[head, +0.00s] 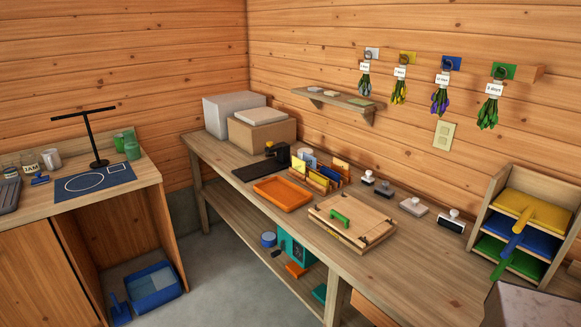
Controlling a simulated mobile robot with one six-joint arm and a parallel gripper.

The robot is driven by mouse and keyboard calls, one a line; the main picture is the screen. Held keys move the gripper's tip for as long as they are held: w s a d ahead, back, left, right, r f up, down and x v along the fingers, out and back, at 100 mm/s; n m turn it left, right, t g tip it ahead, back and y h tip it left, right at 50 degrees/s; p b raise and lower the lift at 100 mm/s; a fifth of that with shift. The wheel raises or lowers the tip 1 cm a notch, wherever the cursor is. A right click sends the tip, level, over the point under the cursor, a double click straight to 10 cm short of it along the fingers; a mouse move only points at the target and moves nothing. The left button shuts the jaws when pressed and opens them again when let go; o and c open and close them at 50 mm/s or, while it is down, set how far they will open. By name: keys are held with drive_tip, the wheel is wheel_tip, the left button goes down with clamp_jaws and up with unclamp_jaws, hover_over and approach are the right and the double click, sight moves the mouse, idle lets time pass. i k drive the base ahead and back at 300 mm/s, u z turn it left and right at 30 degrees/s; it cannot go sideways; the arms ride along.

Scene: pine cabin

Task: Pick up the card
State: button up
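No single card stands out in the head view, and I cannot tell which item is the task's card. A sorting rack (324,186) on the long workbench holds several upright card-like pieces in yellow, white, blue and orange. A yellow piece (298,165) stands at its left end and an orange one (341,166) at its right. Small white labels hang on dried bunches on the wall, such as the one reading "5 days" (494,89). My gripper is not in view.
On the workbench (385,270) are an orange tray (283,194), a wooden board with a green handle (352,222), several stamps (414,206) and boxes (262,131). A tiered tray shelf (479,220) stands right. The bench's front strip is mostly clear.

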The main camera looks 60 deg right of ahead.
sight(310, 161)
drive_tip(key=u, duration=0.95)
drive_tip(key=i, duration=1.4)
drive_tip(key=z, duration=4.05)
drive_tip(key=i, duration=0.1)
drive_tip(key=u, duration=1.75)
